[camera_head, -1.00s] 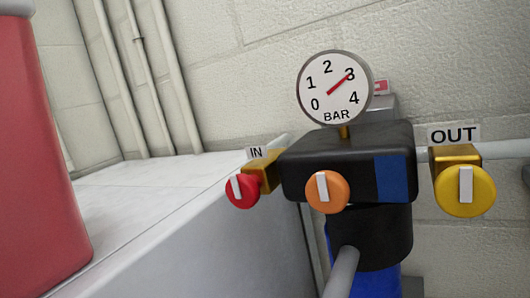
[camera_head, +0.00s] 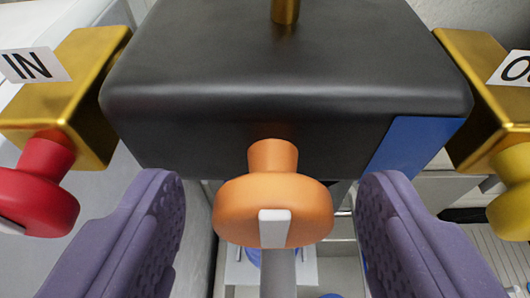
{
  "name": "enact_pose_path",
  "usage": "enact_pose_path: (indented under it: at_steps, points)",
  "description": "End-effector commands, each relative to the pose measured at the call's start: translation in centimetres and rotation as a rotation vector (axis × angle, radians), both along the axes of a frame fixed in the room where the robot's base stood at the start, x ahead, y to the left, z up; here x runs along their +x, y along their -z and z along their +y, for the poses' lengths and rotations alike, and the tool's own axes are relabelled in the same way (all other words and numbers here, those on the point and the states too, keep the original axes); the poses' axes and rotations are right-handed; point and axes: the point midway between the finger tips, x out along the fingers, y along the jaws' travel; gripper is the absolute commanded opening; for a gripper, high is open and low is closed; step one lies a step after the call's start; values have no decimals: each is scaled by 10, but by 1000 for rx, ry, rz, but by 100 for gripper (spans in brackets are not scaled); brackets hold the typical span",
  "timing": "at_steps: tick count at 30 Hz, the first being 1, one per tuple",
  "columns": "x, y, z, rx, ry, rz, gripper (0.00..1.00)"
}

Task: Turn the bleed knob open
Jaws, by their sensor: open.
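The orange knob (camera_head: 250,205) sits on the front of the black block (camera_head: 290,75), midway between the IN and OUT fittings. I take it as the bleed knob, though no label on it shows. Its white pointer mark (camera_head: 274,228) stands upright on the lower front of the knob. My gripper (camera_head: 271,188) is open, with one purple ribbed finger on each side of the orange knob. Gaps show between both fingers and the knob, so it is not held. The dial of the pressure gauge is out of view; only its brass stem (camera_head: 285,10) shows.
The red knob (camera_head: 38,195) on the brass IN fitting (camera_head: 65,95) is close left of my left finger. The yellow knob (camera_head: 512,190) on the brass OUT fitting (camera_head: 485,90) is close right of my right finger. A blue patch (camera_head: 412,145) marks the block's right front.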

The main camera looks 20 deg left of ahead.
Motion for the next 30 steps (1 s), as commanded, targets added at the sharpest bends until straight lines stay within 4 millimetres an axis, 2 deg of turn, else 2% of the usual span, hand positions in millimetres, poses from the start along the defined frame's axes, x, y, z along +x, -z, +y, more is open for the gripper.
enact_pose_path:
  at_steps: [8, 9, 16, 23, 30]
  points:
    - [4, 1, 1, 0, 0, -1, 66]
    - [4, 1, 1, 0, 0, -1, 64]
    - [4, 1, 1, 0, 0, 0, 12]
    - [4, 2, 1, -15, 1, -4, 12]
    - [4, 5, 2, -112, 1, -30, 12]
